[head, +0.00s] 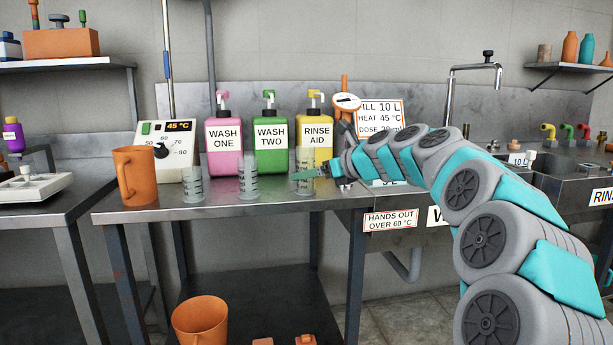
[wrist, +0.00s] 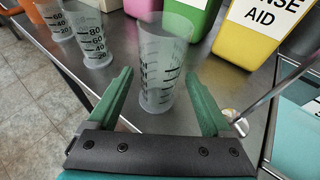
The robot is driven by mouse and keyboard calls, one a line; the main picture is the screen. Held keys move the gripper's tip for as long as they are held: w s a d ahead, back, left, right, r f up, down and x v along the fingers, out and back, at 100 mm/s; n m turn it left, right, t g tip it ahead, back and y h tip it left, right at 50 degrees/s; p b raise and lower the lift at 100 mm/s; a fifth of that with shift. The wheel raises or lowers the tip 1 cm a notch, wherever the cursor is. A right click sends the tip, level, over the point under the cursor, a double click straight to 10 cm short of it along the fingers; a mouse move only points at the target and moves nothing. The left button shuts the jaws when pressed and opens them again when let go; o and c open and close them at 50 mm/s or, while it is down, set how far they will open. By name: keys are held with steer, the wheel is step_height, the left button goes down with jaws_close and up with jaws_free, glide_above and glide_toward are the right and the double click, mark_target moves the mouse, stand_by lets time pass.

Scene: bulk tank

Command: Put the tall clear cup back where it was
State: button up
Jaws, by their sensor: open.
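Three clear measuring cups with dark graduations stand in a row on the steel bench. The right one, a tall clear cup (head: 305,184), stands upright in front of the yellow RINSE AID bottle; it also shows in the wrist view (wrist: 165,62). The middle cup (head: 248,177) is also fairly tall, and the left cup (head: 192,186) looks shorter. My gripper (wrist: 160,82) is open, with its green fingers on either side of the right cup. Whether the fingers touch it cannot be told. In the head view, a green finger crosses that cup.
Behind the cups stand the pink WASH ONE bottle (head: 224,145), green WASH TWO bottle (head: 271,145) and yellow RINSE AID bottle (head: 315,140). An orange jug (head: 136,176) and temperature box (head: 166,143) are at left. The bench's front edge (head: 230,206) is close.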

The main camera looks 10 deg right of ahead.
steer(key=v, duration=1)
steer(key=shift+s, duration=0.2)
steer(key=s+a+f+n+g+h, duration=0.2)
steer(key=s+a+f+n+g, duration=0.5)
steer(key=s+a+f+n, duration=0.85)
steer(key=s+d+f+n+g+h, duration=0.3)
steer(key=s+f+n, duration=0.3)
steer(key=s, duration=0.9)
steer(key=s+d+f+n+g+h, duration=0.3)
steer(key=s+d+f+n, duration=0.3)
steer(key=s+f, duration=0.6)
steer(key=s+n, duration=0.1)
steer(key=s, duration=0.2)
steer(key=shift+f, duration=0.2)
steer(key=shift+n, duration=0.25)
